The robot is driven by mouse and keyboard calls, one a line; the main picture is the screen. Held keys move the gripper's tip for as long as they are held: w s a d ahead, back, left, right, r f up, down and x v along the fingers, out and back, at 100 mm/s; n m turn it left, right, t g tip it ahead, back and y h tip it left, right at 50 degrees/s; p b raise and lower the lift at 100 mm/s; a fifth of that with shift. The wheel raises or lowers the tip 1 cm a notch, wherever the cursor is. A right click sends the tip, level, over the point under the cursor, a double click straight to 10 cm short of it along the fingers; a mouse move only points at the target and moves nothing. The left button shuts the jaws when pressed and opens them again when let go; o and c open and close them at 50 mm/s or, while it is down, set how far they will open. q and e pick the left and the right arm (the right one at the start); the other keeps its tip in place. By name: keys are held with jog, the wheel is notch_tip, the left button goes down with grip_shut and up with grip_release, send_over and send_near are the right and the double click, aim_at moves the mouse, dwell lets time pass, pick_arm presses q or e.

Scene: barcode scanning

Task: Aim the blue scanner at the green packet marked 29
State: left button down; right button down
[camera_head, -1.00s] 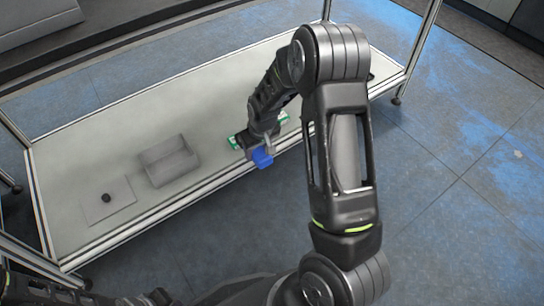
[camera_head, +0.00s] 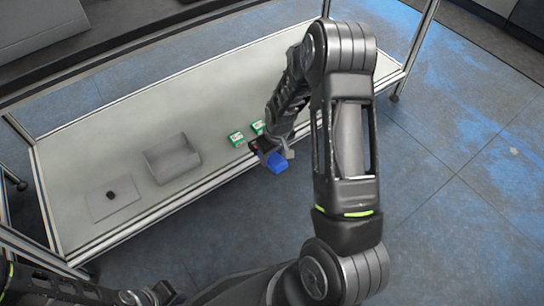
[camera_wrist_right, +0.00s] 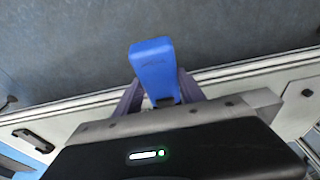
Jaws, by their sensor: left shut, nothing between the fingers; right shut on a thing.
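The blue scanner (camera_head: 277,164) is held in my right gripper (camera_head: 273,153), above the table's front edge. In the right wrist view the scanner (camera_wrist_right: 152,65) stands out between the two fingers of the shut gripper (camera_wrist_right: 160,90). One green-and-white packet (camera_head: 236,138) lies on the table to the left of the gripper. Another green packet (camera_head: 258,127) lies just behind the gripper, partly hidden by my right arm. Their markings are too small to read, so I cannot tell which is 29. My left gripper's fingers do not show; only dark arm parts appear at lower left.
The long pale table (camera_head: 110,130) has a metal-framed edge. A grey open box (camera_head: 172,160) stands left of the packets. A flat square plate (camera_head: 114,200) with a small black knob lies further left. Metal posts rise at the table's corners. The table's back left is clear.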

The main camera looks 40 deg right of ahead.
aim_at(272, 156)
notch_tip(272, 156, up, 9)
jog(key=p, duration=0.5)
jog(key=shift+r, duration=0.1)
jog(key=w+a+r, duration=0.3)
jog(key=a+r, duration=0.6)
jog(key=r, duration=0.4)
jog(key=w+a+r, duration=0.4)
jog(key=a+r, duration=0.4)
jog(key=r, duration=0.6)
jog(key=shift+a+r, duration=0.25)
jog(key=shift+a, duration=0.1)
